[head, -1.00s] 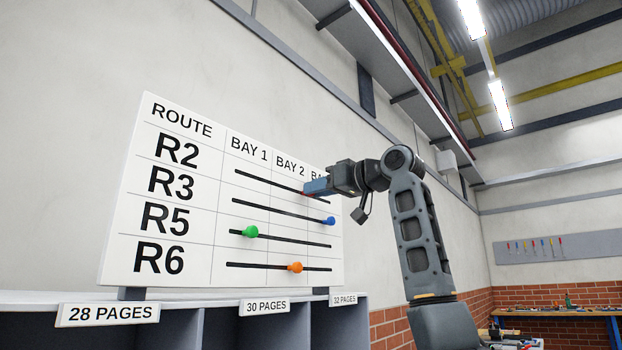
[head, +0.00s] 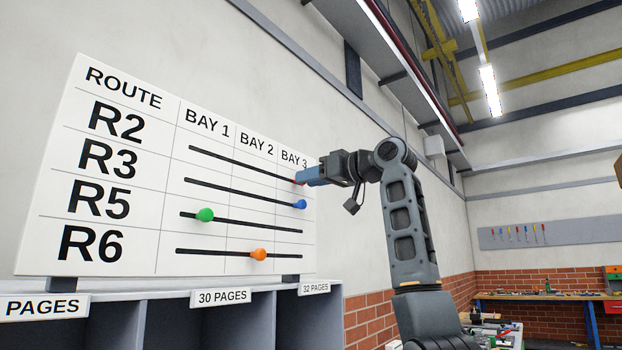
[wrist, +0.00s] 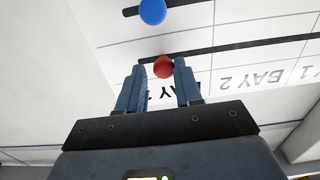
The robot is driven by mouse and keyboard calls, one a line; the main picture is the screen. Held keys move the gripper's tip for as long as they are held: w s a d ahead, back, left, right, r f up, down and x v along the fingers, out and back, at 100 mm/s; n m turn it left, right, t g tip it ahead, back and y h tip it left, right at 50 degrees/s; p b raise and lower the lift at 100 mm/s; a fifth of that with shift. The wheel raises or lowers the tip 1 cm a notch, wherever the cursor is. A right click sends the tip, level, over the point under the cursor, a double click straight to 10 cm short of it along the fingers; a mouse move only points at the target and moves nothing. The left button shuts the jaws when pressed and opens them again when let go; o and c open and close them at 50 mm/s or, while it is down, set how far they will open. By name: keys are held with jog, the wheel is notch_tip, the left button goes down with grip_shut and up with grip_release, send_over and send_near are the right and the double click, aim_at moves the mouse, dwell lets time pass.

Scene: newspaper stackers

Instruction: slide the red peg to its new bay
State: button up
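The red peg (wrist: 163,67) sits on the R2 slot of the route board (head: 110,187), near the slot's right end in the BAY 3 column. In the head view only a sliver of it (head: 299,182) shows at my gripper's tip. My gripper (head: 303,177) reaches the board from the right. In the wrist view its two fingers (wrist: 158,70) stand apart on either side of the peg. The peg lies close to the right finger, with a small gap at the left one. Whether it touches the right finger is unclear.
A blue peg (head: 300,204) sits on the R3 slot at BAY 3, just below my gripper. A green peg (head: 205,215) is on R5 at BAY 1, and an orange peg (head: 259,254) on R6 at BAY 2. Page-labelled shelves (head: 255,290) stand below the board.

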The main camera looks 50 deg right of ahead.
jog(key=o, duration=0.3)
jog(key=s+b, duration=0.2)
jog(key=s, duration=0.5)
jog(key=shift+s+d, duration=0.15)
jog(key=shift+s, duration=0.25)
dwell(0.4)
